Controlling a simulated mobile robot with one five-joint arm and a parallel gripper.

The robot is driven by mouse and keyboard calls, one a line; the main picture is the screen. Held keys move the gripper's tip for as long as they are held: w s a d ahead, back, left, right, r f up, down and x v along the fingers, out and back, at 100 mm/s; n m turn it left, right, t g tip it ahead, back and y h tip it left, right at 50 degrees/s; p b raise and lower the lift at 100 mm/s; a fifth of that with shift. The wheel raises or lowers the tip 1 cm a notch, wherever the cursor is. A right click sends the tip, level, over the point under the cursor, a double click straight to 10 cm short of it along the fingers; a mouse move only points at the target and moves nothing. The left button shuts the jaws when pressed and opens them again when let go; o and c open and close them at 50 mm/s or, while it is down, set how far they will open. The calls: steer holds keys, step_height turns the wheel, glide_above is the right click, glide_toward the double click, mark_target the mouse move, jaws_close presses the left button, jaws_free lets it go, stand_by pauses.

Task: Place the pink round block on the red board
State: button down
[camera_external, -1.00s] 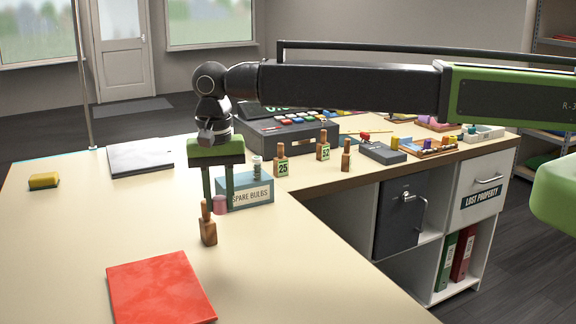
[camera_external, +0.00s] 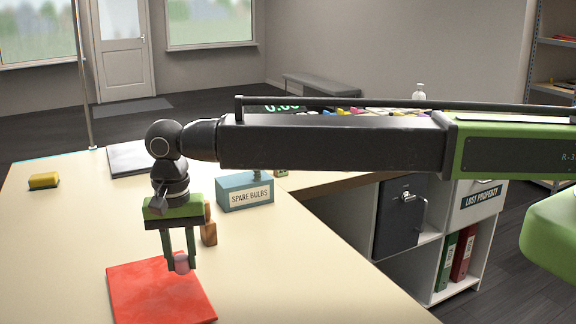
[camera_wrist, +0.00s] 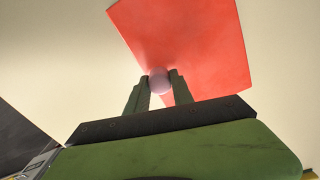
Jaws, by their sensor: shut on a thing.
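The pink round block (camera_external: 181,263) is between the fingertips of my gripper (camera_external: 180,267), which is shut on it. It also shows in the wrist view (camera_wrist: 159,81), held between the two green fingers (camera_wrist: 159,84). The red board (camera_external: 150,296) lies flat on the cream table. In the external view the block appears in front of the board's far right part. In the wrist view it overlaps the near edge of the board (camera_wrist: 195,40). I cannot tell the exact height of the block above the board.
A wooden bottle-shaped piece (camera_external: 209,228) stands just right of my gripper, partly hidden by it. The blue-grey SPARE BULBS box (camera_external: 245,194) is further back right. A yellow sponge-like block (camera_external: 44,181) and a grey flat item (camera_external: 126,158) lie farther back left.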

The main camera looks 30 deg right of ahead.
mark_target(182, 269)
step_height(182, 269, down, 3)
steer(key=shift+f+b, duration=0.15)
steer(key=shift+b, duration=0.8)
steer(key=shift+r, duration=0.3)
steer(key=shift+f, duration=0.3)
steer(key=c, duration=1.1)
jaws_free()
steer(key=shift+r, duration=0.1)
steer(key=shift+r, duration=0.1)
step_height(182, 269, up, 12)
steer(key=p, duration=1.2)
steer(key=shift+r+p, duration=0.2)
steer(key=shift+p, duration=0.15)
steer(key=shift+f, duration=0.15)
